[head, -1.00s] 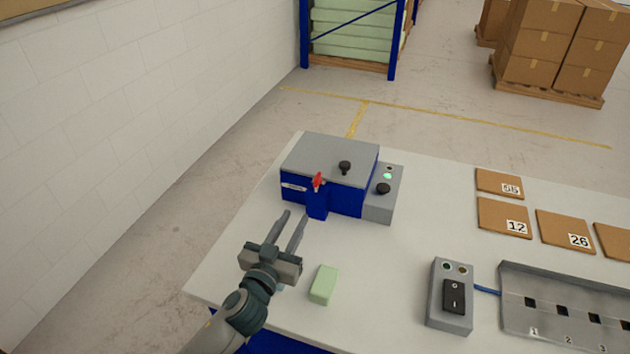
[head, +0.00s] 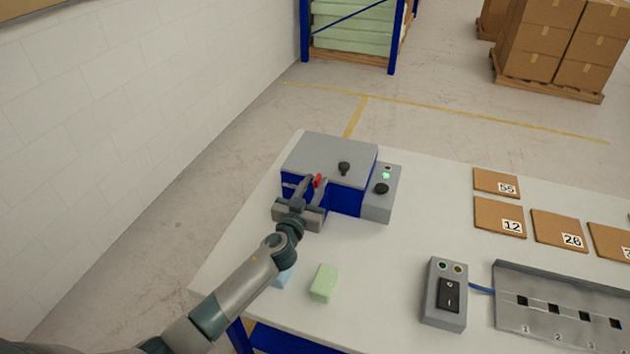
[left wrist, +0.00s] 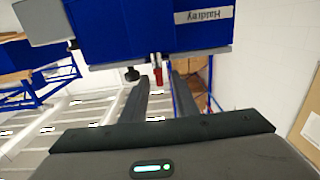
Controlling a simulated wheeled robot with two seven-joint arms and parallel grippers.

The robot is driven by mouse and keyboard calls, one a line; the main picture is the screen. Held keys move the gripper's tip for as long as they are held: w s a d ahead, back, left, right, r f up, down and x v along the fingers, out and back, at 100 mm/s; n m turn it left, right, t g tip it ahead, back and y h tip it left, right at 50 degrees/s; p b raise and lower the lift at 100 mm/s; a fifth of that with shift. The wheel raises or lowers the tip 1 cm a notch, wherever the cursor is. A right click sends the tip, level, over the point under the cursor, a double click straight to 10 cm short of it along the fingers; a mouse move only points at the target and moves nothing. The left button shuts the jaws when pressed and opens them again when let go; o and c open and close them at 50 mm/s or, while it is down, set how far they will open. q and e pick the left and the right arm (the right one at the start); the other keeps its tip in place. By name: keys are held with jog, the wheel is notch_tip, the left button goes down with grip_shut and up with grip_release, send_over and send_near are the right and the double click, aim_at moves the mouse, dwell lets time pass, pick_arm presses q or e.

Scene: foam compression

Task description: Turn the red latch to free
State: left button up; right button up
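The red latch (head: 318,180) is on the front of the blue machine with the grey lid (head: 335,155). My left gripper (head: 312,186) is at the machine's front, its two fingers pointing at the latch. In the left wrist view the latch (left wrist: 158,70) shows between the two fingertips of the left gripper (left wrist: 161,82). The fingers are apart, with a gap on either side of the latch. The gripper hides part of the machine's front in the head view. My right gripper is not in view.
A green foam block (head: 323,283) lies on the white table (head: 385,265), and a light blue block (head: 284,278) is partly hidden behind my left arm. A grey switch box (head: 444,294) and a slotted metal tray (head: 560,312) stand to the right. Numbered brown panels (head: 499,217) lie behind them.

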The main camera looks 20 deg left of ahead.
pick_arm(q)
jog(key=shift+w, duration=0.35)
grip_shut()
